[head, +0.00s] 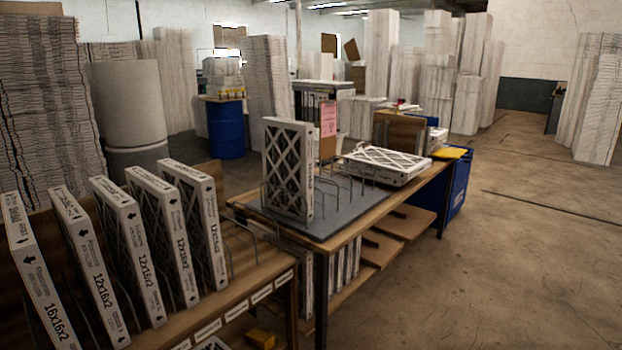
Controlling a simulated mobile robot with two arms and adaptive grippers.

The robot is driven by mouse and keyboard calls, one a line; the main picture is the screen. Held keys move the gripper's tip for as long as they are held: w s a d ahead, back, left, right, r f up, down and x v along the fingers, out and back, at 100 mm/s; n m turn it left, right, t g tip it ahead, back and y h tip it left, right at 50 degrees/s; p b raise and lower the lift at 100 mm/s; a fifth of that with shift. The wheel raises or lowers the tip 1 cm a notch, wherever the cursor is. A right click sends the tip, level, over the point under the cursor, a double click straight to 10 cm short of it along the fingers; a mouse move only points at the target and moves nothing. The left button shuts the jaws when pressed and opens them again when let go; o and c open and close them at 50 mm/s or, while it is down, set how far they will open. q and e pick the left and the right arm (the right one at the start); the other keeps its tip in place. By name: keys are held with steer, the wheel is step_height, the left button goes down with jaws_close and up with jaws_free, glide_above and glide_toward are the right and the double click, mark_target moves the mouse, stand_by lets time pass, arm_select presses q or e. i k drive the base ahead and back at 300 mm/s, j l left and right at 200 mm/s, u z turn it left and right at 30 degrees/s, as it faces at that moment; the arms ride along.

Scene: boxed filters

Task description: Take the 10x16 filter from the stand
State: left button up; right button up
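A white-framed filter (287,168) with a diamond lattice stands upright in a wire stand on the grey mat (345,222) of the middle workbench. The print on its narrow side is too small to read, so I cannot tell whether it is the 10x16 one. Several more filters lean in a row in a wire rack at the left. One there reads 16x16x2 (42,285), and others, such as the rightmost filter (205,225), read 12x16x2. I see no label reading 10x16. Neither of my grippers is in view.
A filter lies flat (386,165) on the bench's far end. Empty wire slots (345,185) stand right of the upright filter. A pink sheet (328,118) stands behind it. The floor (500,270) at right is clear.

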mark_target(288, 146)
steer(key=i+z, duration=0.2)
steer(key=i, duration=1.4)
